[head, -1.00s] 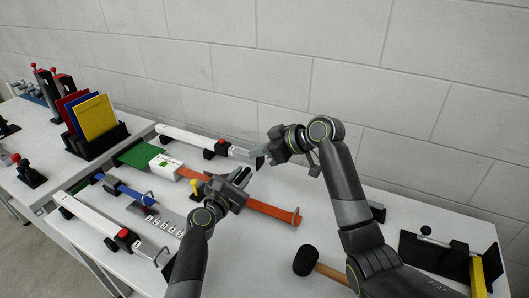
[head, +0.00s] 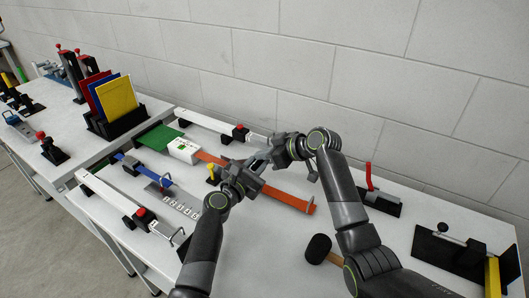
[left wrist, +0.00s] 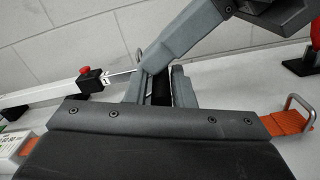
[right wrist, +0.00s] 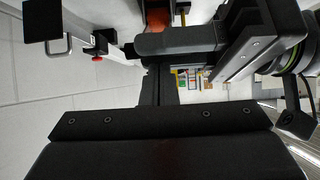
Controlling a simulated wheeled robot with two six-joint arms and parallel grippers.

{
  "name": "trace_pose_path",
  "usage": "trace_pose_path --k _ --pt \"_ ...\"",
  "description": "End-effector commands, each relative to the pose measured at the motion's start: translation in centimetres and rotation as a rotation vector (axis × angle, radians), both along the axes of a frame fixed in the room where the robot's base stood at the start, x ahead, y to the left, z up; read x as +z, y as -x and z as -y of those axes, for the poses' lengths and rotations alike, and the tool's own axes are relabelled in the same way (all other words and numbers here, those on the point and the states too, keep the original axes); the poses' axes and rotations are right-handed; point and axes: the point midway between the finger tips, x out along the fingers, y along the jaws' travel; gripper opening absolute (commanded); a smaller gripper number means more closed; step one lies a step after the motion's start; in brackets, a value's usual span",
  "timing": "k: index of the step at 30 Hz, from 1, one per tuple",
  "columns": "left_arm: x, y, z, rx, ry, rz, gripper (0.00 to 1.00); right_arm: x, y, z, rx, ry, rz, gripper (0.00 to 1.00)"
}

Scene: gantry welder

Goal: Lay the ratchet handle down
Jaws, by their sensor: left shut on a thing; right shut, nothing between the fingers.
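The ratchet sits on the orange strap (head: 290,200) that runs across the table; my left gripper (head: 252,168) covers most of it. My left gripper is shut on a dark upright piece, apparently the ratchet handle (left wrist: 161,88), seen between its grey fingers in the left wrist view. The handle's lower part and its joint with the strap are hidden. My right gripper (head: 262,158) is shut and empty. Its tips are close beside the left gripper's fingers, above the strap; I cannot tell whether they touch. In the left wrist view a grey right finger (left wrist: 185,35) crosses above the handle.
A white box (head: 184,150) and a yellow-handled piece (head: 213,172) stand left of the grippers. White clamp bars (head: 205,122) lie behind and in front (head: 125,203). A mallet (head: 318,248) and a red-handled clamp (head: 370,180) are to the right. The wall is behind.

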Motion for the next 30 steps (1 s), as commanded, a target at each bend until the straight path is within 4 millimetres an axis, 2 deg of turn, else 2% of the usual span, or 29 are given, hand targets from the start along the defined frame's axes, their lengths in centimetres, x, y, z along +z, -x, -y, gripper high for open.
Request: trace_pose_path --k 1,7,14,15,18,30 --pt "-0.5 0.0 -0.3 0.004 -0.003 -0.008 0.00 -0.1 0.0 0.0 0.000 0.001 -0.001 0.00" --pt "-0.5 0.0 -0.3 0.004 -0.002 -0.007 0.00 -1.7 0.5 0.8 -0.002 0.003 -0.005 0.00" --pt "-0.2 -0.1 -0.4 0.007 -0.003 -0.001 0.00 -2.1 0.6 1.0 -0.002 0.008 -0.011 0.00" --pt "-0.1 -0.1 -0.4 0.008 -0.003 0.000 0.26 -2.2 0.6 1.0 -0.002 0.009 -0.013 0.00" --pt "0.0 -0.1 -0.4 0.007 -0.002 0.003 0.38 -2.2 0.6 1.0 -0.002 0.009 -0.012 0.00" --pt "0.1 -0.1 -0.2 0.005 -0.002 0.003 0.38 -1.9 0.6 0.8 0.000 0.004 -0.008 0.00"
